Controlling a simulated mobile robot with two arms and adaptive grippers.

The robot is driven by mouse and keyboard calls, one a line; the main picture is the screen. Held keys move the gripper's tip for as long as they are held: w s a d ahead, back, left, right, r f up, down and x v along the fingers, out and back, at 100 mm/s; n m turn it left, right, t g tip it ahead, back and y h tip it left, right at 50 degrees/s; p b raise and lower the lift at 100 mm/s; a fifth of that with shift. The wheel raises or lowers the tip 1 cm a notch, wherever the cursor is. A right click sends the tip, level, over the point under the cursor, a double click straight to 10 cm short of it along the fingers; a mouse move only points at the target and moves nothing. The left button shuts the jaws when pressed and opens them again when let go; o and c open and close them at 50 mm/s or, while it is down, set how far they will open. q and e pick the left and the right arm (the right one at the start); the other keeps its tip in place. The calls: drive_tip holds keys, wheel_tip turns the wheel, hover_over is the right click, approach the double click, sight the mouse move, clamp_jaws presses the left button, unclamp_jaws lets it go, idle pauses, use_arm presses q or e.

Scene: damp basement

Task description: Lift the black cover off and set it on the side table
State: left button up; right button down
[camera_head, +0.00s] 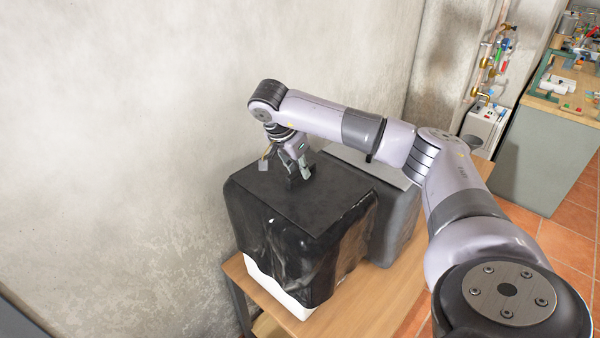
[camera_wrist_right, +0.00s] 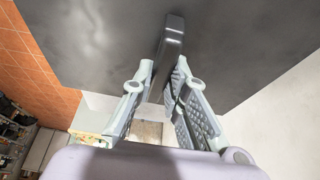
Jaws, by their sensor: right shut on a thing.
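The black cover (camera_head: 285,215) sits over a white object (camera_head: 278,288), whose lower part shows beneath the cover's edge. The cover has a flat top and wrinkled, glossy sides. My right gripper (camera_head: 298,173) is above the top of the cover, shut on the black handle there. In the right wrist view, the handle (camera_wrist_right: 172,35) reaches between the two fingers, with the dark grey top (camera_wrist_right: 90,40) around it. I cannot tell whether the cover is raised at all. My left gripper is not in view.
A wooden table (camera_head: 352,312) carries the covered object. A dark grey box with a lighter top (camera_head: 398,225) stands close to its right. A bare wall (camera_head: 130,120) rises at the left and behind. A cluttered workbench (camera_head: 545,145) and pipes (camera_head: 490,60) are at the far right.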

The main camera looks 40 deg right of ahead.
drive_tip(key=shift+r, duration=3.85)
